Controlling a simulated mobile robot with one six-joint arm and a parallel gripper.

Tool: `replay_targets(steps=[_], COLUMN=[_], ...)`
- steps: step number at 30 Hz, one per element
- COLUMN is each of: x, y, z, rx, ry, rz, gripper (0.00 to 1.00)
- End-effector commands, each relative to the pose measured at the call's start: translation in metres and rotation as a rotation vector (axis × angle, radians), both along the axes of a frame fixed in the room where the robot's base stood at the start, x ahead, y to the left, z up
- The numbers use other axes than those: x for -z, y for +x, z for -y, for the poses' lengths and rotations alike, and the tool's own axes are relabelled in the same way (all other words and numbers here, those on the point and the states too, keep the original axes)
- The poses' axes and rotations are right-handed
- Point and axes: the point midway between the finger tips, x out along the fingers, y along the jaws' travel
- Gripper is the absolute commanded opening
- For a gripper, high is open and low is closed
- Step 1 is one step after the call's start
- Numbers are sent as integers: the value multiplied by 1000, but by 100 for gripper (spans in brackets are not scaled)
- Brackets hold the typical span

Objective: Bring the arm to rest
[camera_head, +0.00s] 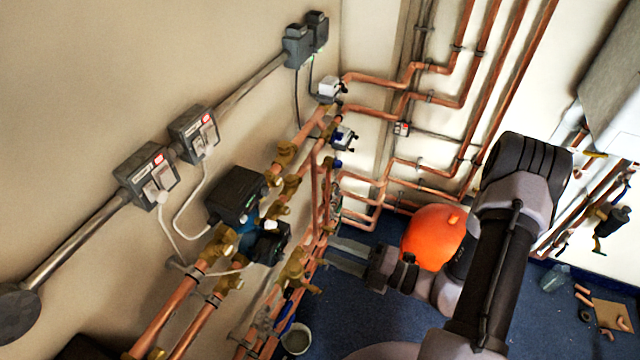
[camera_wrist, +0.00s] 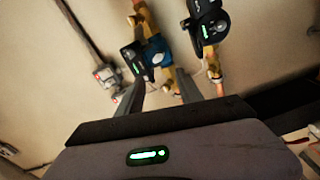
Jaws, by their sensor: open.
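My gripper (camera_head: 346,256) is open and empty in the head view, with its two fingers pointing left toward the copper manifold pipes (camera_head: 190,295). My arm rises from the bottom of the head view, bends at the top right and comes down to the wrist. In the wrist view the two fingers of my gripper (camera_wrist: 158,95) stand apart with nothing held between them. Beyond them are a pump with a blue body (camera_wrist: 150,52) and a second dark pump head (camera_wrist: 207,20). I cannot tell the exact gap between the fingertips and the pipes.
An orange round vessel (camera_head: 432,236) stands right behind my wrist. Grey socket boxes (camera_head: 147,174) and a pump (camera_head: 236,195) are on the left wall. A bucket (camera_head: 296,338) stands on the blue floor below my gripper. Cardboard with pipe offcuts (camera_head: 612,315) lies at the right.

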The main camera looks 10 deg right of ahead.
Motion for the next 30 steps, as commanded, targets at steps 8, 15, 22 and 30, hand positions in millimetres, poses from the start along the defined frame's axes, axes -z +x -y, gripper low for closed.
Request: replay_targets(steps=[8,15,22,30], x=[-13,12,10,-9], y=[-35,-114,-125,-124], z=[-58,-75,-47,-39], rx=[-509,-1342,1566,1405], ry=[-481,-1182,1358,1220], rz=[527,1554,-1891,-1679], gripper=[43,43,43,43])
